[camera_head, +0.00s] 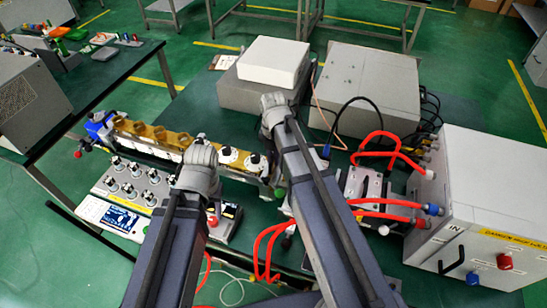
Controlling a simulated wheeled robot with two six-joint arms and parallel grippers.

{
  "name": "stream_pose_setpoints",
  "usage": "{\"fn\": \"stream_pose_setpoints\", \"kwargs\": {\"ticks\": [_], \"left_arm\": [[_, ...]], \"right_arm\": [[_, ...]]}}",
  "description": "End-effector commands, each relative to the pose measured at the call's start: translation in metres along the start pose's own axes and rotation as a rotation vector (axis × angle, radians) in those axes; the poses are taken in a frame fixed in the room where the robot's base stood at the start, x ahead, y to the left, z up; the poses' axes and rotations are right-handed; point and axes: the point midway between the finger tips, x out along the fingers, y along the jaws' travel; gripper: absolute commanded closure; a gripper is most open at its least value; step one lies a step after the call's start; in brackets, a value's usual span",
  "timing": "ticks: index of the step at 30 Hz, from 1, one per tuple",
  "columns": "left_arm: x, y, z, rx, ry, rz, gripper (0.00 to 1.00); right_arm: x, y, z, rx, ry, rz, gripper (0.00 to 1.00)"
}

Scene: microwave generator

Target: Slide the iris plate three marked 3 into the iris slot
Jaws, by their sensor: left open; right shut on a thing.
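My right gripper (279,178) is at the right end of the long waveguide bench (160,135), mostly hidden under its own wrist. It is shut on a small piece that I can hardly see, and I cannot read a 3 on it. The bench carries brass-coloured blocks and several white round parts. The iris slot cannot be made out; the wrists cover parts of the bench.
A control panel with knobs and a blue screen (120,219) stands in front of the bench. Grey boxes (372,85) stand behind. A large grey cabinet (490,190) stands at right, with red hoses (378,135) leading to a metal block (362,186).

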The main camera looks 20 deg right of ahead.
Motion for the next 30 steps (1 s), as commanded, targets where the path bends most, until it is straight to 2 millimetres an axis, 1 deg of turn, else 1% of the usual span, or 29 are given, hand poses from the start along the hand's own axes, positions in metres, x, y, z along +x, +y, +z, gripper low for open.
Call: {"fn": "stream_pose_setpoints", "kwargs": {"ticks": [18, 19, 28, 30], "left_arm": [[0.012, 0.001, -0.001, 0.0, 0.0, 0.0, 0.5], [0.012, 0.001, -0.001, 0.0, 0.0, 0.0, 0.5], [0.011, 0.001, -0.001, 0.0, 0.0, 0.0, 0.5], [0.011, 0.001, -0.001, 0.0, 0.0, 0.0, 0.5]], "right_arm": [[0.012, 0.0, 0.0, 0.0, 0.0, 0.0, 1.0], [0.012, 0.0, 0.0, 0.0, 0.0, 0.0, 0.83], [0.011, 0.0, 0.0, 0.0, 0.0, 0.0, 0.49], [0.011, 0.0, 0.0, 0.0, 0.0, 0.0, 0.49]]}}
